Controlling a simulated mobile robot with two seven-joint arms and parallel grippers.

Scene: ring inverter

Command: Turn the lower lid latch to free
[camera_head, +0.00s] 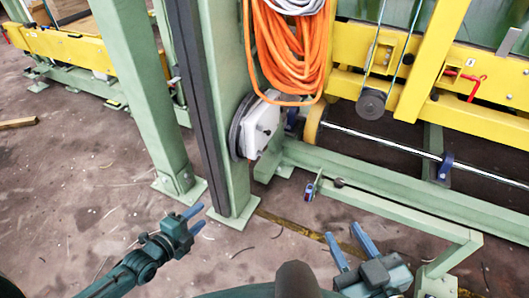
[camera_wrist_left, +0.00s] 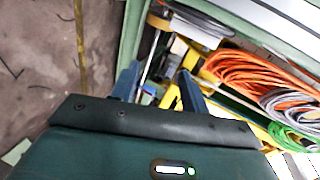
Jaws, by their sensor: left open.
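A pale box with a white lid (camera_head: 262,125) is mounted low on the green post, under the orange hose. A small dark knob-like part shows on the lid's face. I cannot tell the upper and lower latches apart at this size. My left gripper (camera_head: 193,219) is open and empty, low over the floor, left of and below the box and well apart from it. Its two blue fingers also show spread in the left wrist view (camera_wrist_left: 159,70). My right gripper (camera_head: 343,233) is open and empty, below and right of the box.
Orange hose coils (camera_head: 290,55) hang just above the box. A yellow beam (camera_head: 440,115) and a steel rod (camera_head: 380,141) lie to the right. A green floor frame (camera_head: 385,205) runs near my right gripper. Bare floor (camera_head: 85,190) is free on the left.

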